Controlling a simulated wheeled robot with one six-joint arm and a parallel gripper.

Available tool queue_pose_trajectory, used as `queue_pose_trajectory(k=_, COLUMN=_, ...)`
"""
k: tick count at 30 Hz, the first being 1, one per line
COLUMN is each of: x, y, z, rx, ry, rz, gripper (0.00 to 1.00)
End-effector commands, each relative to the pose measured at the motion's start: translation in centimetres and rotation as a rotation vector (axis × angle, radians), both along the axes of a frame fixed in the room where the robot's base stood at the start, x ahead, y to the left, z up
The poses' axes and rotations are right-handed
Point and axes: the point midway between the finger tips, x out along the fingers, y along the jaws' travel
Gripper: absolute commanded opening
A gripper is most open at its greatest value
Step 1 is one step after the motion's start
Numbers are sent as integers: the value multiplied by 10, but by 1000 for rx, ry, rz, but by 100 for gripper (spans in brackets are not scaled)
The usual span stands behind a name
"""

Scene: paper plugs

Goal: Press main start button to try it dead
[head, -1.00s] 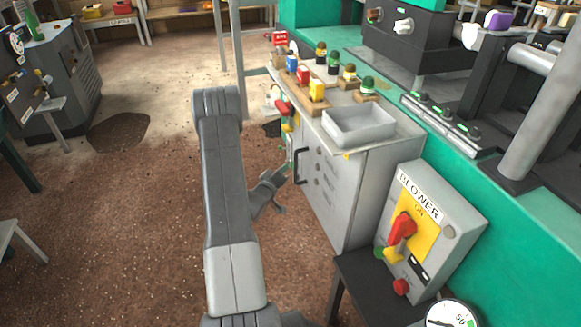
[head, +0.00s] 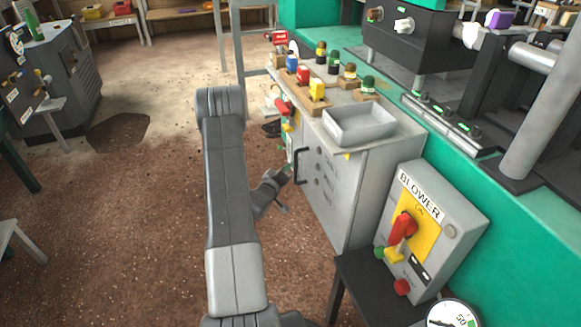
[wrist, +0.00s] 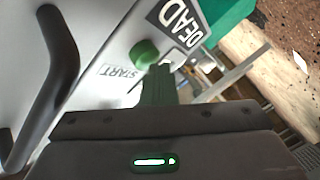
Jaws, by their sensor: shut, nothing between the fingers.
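The green start button (wrist: 144,52) sticks out from the grey cabinet front beside a small START label (wrist: 118,71) in the wrist view. My gripper (wrist: 159,72) is shut and empty. Its fingertips are right at the button's lower edge in that view; I cannot tell whether they touch it. A dark DEAD sign (wrist: 178,22) is on the panel just beyond the button. In the head view my gripper (head: 287,172) is close to the left end of the grey cabinet (head: 338,190), where the button is too small to make out.
A black handle (wrist: 50,85) stands out from the cabinet at left in the wrist view. An empty grey tray (head: 360,124) and several coloured plugs sit on the cabinet top. The blower box (head: 432,225) with a red lever stands at right.

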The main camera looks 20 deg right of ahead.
Motion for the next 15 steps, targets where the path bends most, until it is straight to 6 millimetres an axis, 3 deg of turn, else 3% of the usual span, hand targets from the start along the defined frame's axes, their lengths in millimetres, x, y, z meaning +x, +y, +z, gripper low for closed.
queue_pose_trajectory(k=15, x=0, y=13, z=0, rx=1, ry=-1, rz=0, gripper=0)
